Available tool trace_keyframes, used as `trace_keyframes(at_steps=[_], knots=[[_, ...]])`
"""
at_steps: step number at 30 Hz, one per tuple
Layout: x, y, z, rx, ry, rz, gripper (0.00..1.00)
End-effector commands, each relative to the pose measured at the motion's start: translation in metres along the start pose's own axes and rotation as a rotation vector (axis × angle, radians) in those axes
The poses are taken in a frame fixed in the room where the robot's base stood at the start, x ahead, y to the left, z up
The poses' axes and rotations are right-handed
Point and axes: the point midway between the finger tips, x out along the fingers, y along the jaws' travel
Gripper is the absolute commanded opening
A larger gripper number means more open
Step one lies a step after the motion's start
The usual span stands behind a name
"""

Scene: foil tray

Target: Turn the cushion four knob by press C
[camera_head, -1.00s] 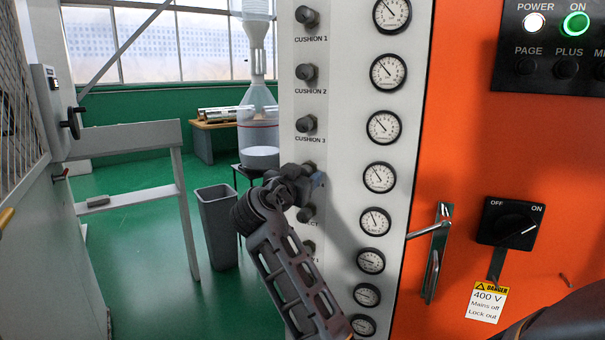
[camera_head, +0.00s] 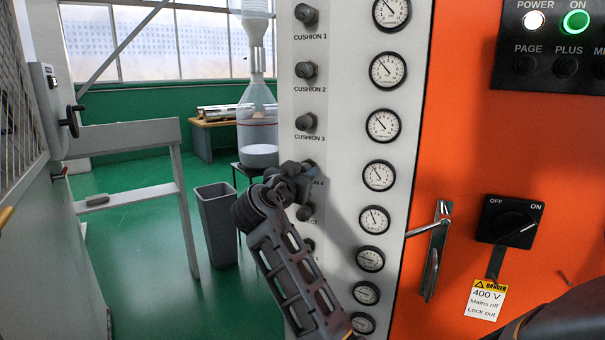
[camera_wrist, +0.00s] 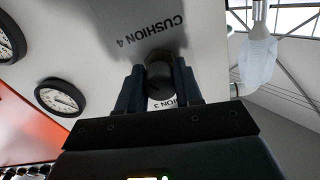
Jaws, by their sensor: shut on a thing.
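The cushion four knob (camera_wrist: 160,80) is a dark round knob between my gripper's two fingers in the wrist view. The "CUSHION 4" label shows upside down above it there. My gripper (camera_wrist: 160,88) is shut on the knob, one finger on each side. In the head view my gripper (camera_head: 303,172) is at the white panel (camera_head: 345,100), below the cushion 3 knob (camera_head: 306,122), and hides most of the cushion four knob. The gauge (camera_head: 379,175) level with the knob has a thin needle; its reading is too small to tell.
More knobs stand above, and another (camera_head: 306,212) sits close below my gripper. A column of gauges runs down the panel's right side. A door handle (camera_head: 436,245) and a mains switch (camera_head: 511,221) are on the orange cabinet. A grey bin (camera_head: 217,225) stands left of my arm.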

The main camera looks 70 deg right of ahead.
Motion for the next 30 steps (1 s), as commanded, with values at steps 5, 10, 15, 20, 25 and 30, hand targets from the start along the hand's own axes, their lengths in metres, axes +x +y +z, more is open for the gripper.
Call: trace_keyframes(at_steps=[5, 10, 15, 20, 25, 30], knots=[[-0.0003, 0.0001, 0.0016, -0.048, -0.003, 0.000, 0.05], [0.0000, 0.0003, 0.0021, -0.122, -0.003, 0.001, 0.05], [0.0002, 0.0007, 0.0024, -0.127, -0.004, 0.001, 0.05], [0.0003, 0.0007, 0.0025, -0.126, -0.004, 0.002, 0.41], [0.0002, 0.0006, 0.0017, -0.125, -0.002, 0.001, 0.57], [0.0002, 0.0005, 0.0012, -0.124, -0.002, 0.001, 0.60]])
